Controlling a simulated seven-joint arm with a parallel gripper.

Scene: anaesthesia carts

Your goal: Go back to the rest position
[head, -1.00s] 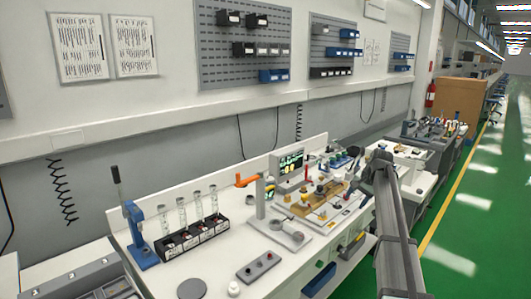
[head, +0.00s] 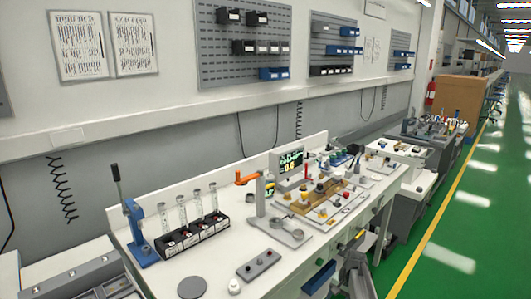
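My arm shows only as a small grey and dark part at the bottom of the head view, right of centre, beside the front edge of the white workbench (head: 215,262). My gripper (head: 353,252) seems to be at the upper end of this part, low and in front of the bench. Its fingers are too small and dark to make out, so I cannot tell whether it is open or shut. I see no object held in it.
The bench carries a blue lever press (head: 139,235), a black rack with glass tubes (head: 193,237), an orange-armed stand (head: 259,200), a display (head: 290,163) and a wooden fixture (head: 318,195). The green aisle floor (head: 450,230) at right is clear.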

